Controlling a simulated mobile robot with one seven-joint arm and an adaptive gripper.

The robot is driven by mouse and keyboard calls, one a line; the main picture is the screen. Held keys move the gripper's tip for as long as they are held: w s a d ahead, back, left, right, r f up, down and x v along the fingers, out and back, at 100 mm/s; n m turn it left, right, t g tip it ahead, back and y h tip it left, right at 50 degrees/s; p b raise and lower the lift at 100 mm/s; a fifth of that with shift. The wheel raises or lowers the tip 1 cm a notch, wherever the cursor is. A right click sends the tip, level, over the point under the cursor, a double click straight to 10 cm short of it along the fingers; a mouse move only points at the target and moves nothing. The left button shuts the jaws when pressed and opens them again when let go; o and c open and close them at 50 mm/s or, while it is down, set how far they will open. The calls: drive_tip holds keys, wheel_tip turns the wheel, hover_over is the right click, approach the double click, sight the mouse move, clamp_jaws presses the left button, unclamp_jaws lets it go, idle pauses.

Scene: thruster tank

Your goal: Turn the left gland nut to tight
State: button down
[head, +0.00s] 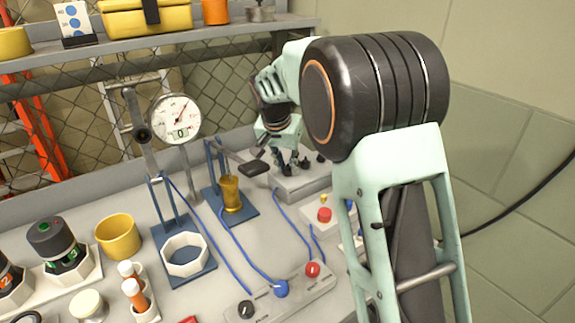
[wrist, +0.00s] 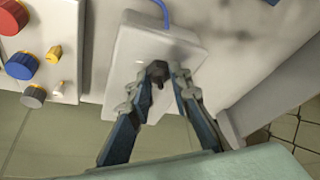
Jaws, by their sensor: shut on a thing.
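In the wrist view, a dark gland nut (wrist: 157,71) stands on a pale box (wrist: 122,62), between the two fingertips of my gripper (wrist: 159,78). The fingers are closed in on it from both sides; its turned angle cannot be read. In the head view, my gripper (head: 283,160) reaches down at the pale grey box (head: 298,186) at the back of the bench. Several dark fittings (head: 319,157) show on and around the box top, partly mixed with my dark fingers. I cannot tell from the head view which nut is held.
A panel with a red knob (wrist: 17,17) and a blue knob (wrist: 21,65) stands left of the box in the wrist view. A blue cable (head: 293,226) runs from the box. A dial gauge (head: 175,118) and a yellow cup (head: 118,237) stand to the left.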

idle(0.3)
drive_tip(key=c, duration=1.8)
unclamp_jaws()
drive_tip(key=shift+o, duration=0.2)
drive_tip(key=v, duration=1.2)
drive_tip(key=shift+w, duration=0.1)
